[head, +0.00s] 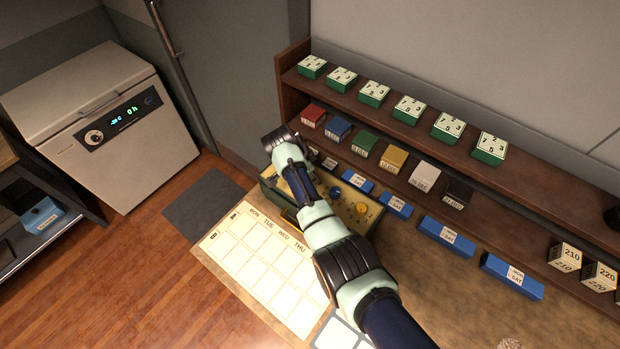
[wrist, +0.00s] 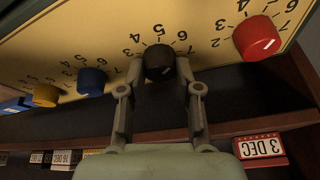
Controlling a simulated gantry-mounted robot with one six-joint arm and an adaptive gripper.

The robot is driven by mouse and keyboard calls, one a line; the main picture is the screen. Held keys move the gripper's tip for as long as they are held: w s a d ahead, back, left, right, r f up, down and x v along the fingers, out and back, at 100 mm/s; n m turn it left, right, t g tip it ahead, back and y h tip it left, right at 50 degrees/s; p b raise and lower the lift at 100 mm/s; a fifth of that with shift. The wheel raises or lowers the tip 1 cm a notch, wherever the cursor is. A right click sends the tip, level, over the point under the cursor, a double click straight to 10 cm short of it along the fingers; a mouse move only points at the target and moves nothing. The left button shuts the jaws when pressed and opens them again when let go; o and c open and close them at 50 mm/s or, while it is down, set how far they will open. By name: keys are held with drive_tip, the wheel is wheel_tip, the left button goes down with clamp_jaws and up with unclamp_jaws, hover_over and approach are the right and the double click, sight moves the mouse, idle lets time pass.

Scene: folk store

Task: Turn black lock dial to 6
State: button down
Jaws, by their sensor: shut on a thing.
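A black dial (wrist: 159,60) sits on a cream panel (wrist: 110,30) in the wrist view, with small numbers printed around it. My gripper (wrist: 160,66) is shut on the black dial, one finger on each side. A light pointer mark shows on the dial's lower right, but I cannot tell which number it stands for. In the head view, my arm covers the black dial and my fingertips. The lock box (head: 270,193) lies on the counter beneath the arm.
A red dial (wrist: 257,37) is to the right, with blue (wrist: 91,82) and yellow (wrist: 46,95) dials to the left. A shelf (head: 400,125) with green, coloured and blue blocks stands behind the box. A calendar sheet (head: 262,262) lies in front.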

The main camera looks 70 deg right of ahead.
drive_tip(key=shift+f+m+b, duration=0.15)
drive_tip(key=shift+m+b, duration=0.4)
drive_tip(key=shift+m, duration=0.15)
drive_tip(key=shift+g, duration=0.3)
drive_tip(key=c, duration=0.8)
unclamp_jaws()
drive_tip(key=v, duration=1.2)
drive_tip(key=shift+d, duration=0.2)
drive_tip(key=shift+a, duration=0.1)
